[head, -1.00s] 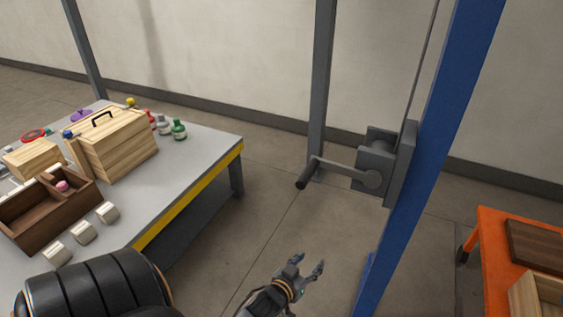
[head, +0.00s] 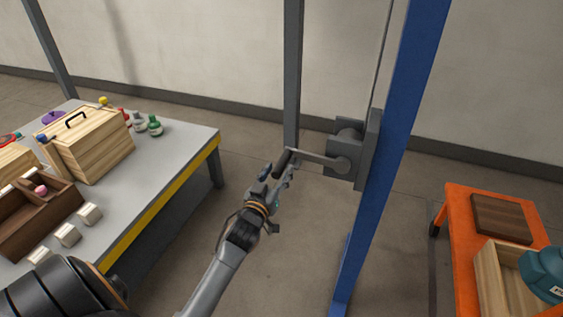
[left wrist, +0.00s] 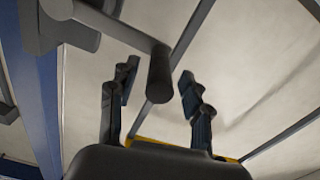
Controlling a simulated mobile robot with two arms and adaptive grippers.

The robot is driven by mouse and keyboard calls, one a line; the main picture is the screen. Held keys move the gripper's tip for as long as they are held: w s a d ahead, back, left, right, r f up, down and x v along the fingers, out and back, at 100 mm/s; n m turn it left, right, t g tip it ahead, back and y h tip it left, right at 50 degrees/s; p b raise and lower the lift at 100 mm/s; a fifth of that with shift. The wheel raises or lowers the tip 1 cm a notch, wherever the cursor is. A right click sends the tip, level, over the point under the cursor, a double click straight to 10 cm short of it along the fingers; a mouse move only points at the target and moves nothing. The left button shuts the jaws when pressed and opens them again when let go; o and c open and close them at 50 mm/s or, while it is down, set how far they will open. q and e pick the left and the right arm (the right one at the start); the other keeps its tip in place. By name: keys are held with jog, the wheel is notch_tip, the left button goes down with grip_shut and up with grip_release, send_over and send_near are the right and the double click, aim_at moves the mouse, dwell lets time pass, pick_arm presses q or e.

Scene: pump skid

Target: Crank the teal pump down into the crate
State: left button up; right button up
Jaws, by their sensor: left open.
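The winch crank (head: 318,158) sticks out to the left from a grey winch housing (head: 346,150) on a blue post (head: 391,150). Its dark handle grip (head: 282,163) is at the free end. My left gripper (head: 277,176) is open, right at the grip. In the left wrist view the handle grip (left wrist: 159,76) lies between the two open fingers (left wrist: 152,98), with no clear contact. The teal pump (head: 545,274) is partly cut off at the right edge. It is over or in the wooden crate (head: 490,283); I cannot tell which. My right gripper is not in view.
An orange table (head: 453,225) at the right bears the crate and a dark wooden board (head: 502,219). A grey table (head: 182,152) at the left carries a wooden box (head: 97,150), bottles and a divided tray. Floor between the tables is clear except for the posts.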

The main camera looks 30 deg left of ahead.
aim_at(282, 165)
pick_arm(q)
jog(key=shift+x, duration=1.8)
grip_shut()
